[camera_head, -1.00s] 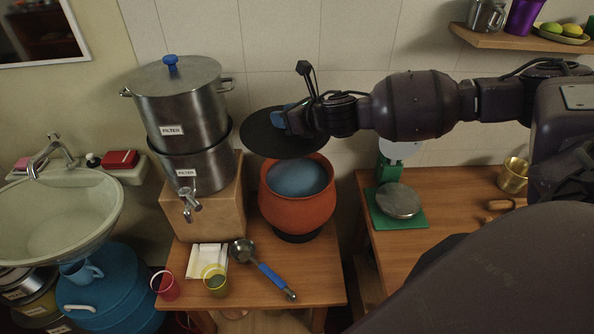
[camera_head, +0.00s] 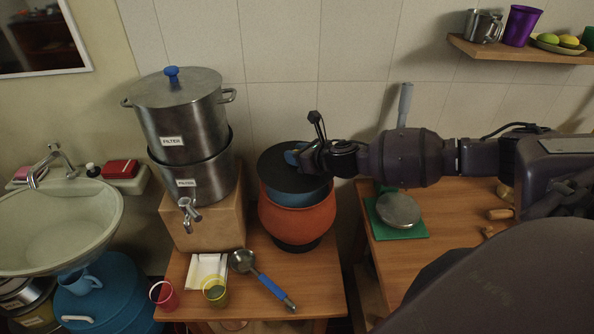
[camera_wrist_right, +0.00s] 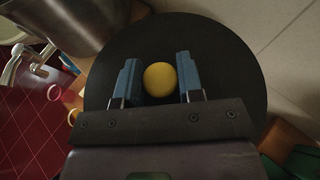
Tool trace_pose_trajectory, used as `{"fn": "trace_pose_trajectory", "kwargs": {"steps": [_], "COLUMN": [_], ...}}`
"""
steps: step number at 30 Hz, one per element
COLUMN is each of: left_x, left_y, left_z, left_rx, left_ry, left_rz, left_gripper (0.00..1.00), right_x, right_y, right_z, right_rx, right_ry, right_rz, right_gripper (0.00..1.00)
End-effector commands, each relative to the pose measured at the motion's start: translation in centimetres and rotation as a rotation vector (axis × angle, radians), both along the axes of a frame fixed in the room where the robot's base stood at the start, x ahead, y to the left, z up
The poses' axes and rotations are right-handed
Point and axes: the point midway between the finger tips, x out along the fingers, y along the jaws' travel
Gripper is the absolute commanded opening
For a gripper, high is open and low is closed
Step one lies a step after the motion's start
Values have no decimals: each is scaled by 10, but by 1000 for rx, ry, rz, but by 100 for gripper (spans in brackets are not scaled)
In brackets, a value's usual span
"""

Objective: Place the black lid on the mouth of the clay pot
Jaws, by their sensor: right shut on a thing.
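The black lid (camera_head: 283,176) is over the mouth of the orange clay pot (camera_head: 297,222). A blue strip of the pot's inside (camera_head: 302,196) shows below the lid's near edge, so the lid sits a little toward the back left. I cannot tell whether it touches the rim. My right gripper (camera_head: 296,157) is shut on the lid's knob. In the right wrist view its blue fingers (camera_wrist_right: 158,78) flank the yellow knob (camera_wrist_right: 160,79), with the lid's flat top around it. My left gripper is out of view.
The steel filter (camera_head: 190,135) stands on a wooden block just left of the pot. A scale (camera_head: 398,210) is on the right table. A shelf (camera_head: 510,45) hangs upper right.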

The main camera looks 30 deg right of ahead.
Motion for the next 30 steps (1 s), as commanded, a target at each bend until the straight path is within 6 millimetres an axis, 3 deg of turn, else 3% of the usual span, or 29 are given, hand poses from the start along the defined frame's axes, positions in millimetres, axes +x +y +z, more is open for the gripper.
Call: {"fn": "trace_pose_trajectory", "kwargs": {"steps": [16,29,30], "left_x": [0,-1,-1], "left_y": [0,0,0], "left_z": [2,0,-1], "left_rx": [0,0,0], "left_ry": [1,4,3], "left_rz": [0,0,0], "left_gripper": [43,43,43], "right_x": [0,0,0], "right_y": [1,0,0], "right_z": [-54,-61,-62], "right_rx": [2,-1,-1], "right_ry": [-1,-1,-1], "right_rz": [1,0,0], "right_gripper": [7,7,36]}}
